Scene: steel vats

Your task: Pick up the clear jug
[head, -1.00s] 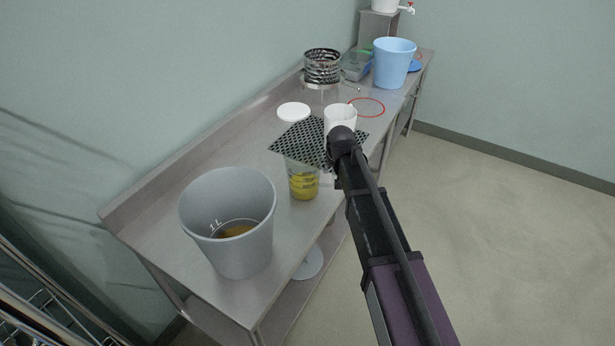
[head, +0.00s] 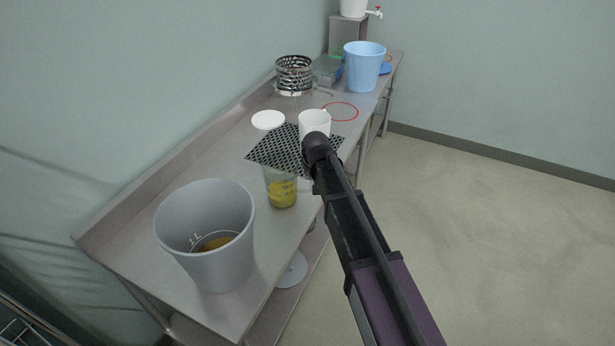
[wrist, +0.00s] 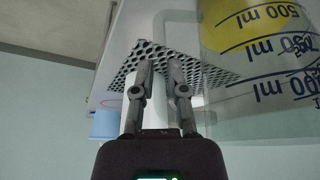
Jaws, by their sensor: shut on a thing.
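The clear jug (head: 281,188) stands near the front edge of the steel table, with yellow liquid low inside. In the wrist view its wall (wrist: 255,75) fills the right side, with blue ml marks upside down. My gripper (wrist: 161,68) is shut on the jug's pale handle (wrist: 161,100), beside the wall. In the head view my gripper is mostly hidden behind my dark wrist, right of the jug. I cannot tell whether the jug's base touches the table.
A perforated dark sheet (head: 268,150) lies just behind the jug, with a white cup (head: 314,122) beyond. A large grey bucket (head: 222,262) stands front left. The floor at right is clear.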

